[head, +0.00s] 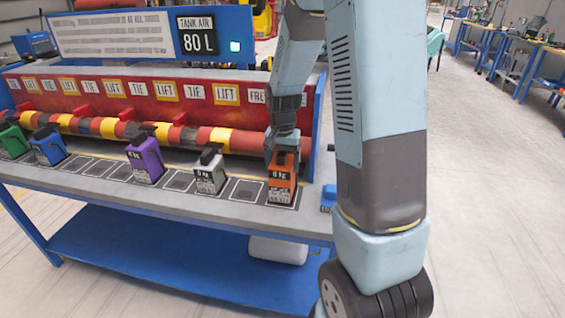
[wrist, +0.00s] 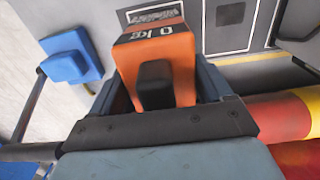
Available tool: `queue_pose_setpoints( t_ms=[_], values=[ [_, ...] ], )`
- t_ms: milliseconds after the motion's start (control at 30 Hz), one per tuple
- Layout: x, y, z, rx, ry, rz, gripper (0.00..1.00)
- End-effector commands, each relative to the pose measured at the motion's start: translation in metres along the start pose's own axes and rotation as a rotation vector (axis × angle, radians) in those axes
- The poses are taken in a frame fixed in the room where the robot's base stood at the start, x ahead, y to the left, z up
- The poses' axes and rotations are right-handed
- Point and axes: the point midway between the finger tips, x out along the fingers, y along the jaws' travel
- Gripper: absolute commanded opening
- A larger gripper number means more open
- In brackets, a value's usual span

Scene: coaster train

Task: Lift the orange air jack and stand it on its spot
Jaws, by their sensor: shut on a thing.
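The orange air jack (head: 281,186) stands upright at the right end of the row of jacks on the bench, with a "0 kg" label on its top. It also shows in the wrist view (wrist: 180,60), between the blue-grey fingers of my gripper (wrist: 160,95). My gripper (head: 284,152) reaches down from above and is shut on the orange jack. In the head view the jack's base looks to be at bench level on a dark marked patch; whether it touches cannot be told. In the wrist view a dark, white-outlined spot (wrist: 228,40) lies beside the jack, to its right.
White (head: 210,173), purple (head: 145,160), blue (head: 47,146) and green (head: 13,141) jacks stand to the left, with dark outlined spots between them. A red and yellow segmented bar (head: 105,127) runs behind. A blue block (head: 328,198) sits at the bench's right end.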

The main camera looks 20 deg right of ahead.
Motion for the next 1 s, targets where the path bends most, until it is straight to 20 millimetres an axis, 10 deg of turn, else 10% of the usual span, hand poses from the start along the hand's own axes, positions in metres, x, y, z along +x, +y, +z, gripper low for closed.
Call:
queue_pose_setpoints(
  t_ms=[700,733,1000],
  values=[
    [0.0064,0.0002,-0.001,0.001,0.002,-0.001,0.0],
    [0.0064,0.0002,-0.001,0.001,0.002,-0.001,0.81],
    [0.0068,0.0004,-0.0006,0.001,0.001,-0.001,1.0]
  ],
)
